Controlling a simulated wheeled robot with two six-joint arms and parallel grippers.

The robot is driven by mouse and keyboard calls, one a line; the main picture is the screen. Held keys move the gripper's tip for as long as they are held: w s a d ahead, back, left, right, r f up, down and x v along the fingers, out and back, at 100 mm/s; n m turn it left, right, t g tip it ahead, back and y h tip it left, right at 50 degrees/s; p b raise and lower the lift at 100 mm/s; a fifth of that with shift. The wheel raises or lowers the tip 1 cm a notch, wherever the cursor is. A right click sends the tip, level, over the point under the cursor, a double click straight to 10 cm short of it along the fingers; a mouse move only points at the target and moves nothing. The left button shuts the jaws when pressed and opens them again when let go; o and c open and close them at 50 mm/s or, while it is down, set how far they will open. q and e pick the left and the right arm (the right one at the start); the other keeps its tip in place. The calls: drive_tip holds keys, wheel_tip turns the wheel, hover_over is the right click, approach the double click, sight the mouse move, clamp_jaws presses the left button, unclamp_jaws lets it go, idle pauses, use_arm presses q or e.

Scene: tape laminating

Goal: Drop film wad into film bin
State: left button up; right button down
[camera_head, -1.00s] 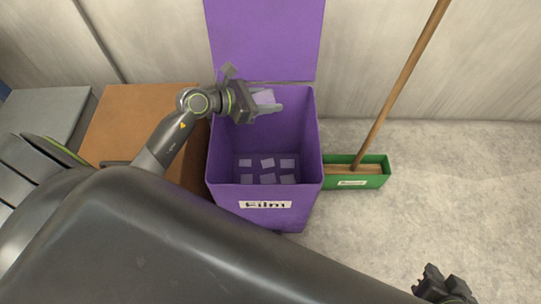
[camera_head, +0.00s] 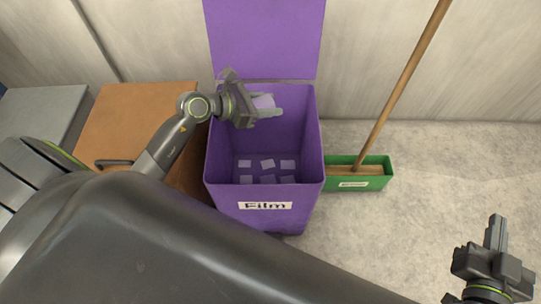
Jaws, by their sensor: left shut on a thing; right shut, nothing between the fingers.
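The film bin (camera_head: 227,199) is a purple box labelled "Film", with its purple lid (camera_head: 264,38) standing open against the wall. Several pale squares (camera_head: 268,165) show inside it, low down. My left gripper (camera_head: 270,106) is over the back part of the bin's opening, shut on the film wad (camera_head: 263,101), a small pale purple piece between its fingers. The fingers hide part of the wad. My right gripper (camera_head: 496,236) is at the lower right, shut and empty, above the bare floor and well apart from the bin.
A green tray (camera_head: 376,182) holding a wooden-handled broom (camera_head: 398,92) stands right of the bin. A brown bin (camera_head: 135,112) and a grey bin (camera_head: 45,108) stand to the left. A pale wall is behind. The floor at right is clear.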

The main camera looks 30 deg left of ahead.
use_arm(q)
drive_tip(key=shift+f, duration=0.25)
use_arm(e)
drive_tip(key=shift+r+t, duration=0.9)
drive_tip(key=shift+r, duration=0.7)
use_arm(q)
drive_tip(key=o, duration=1)
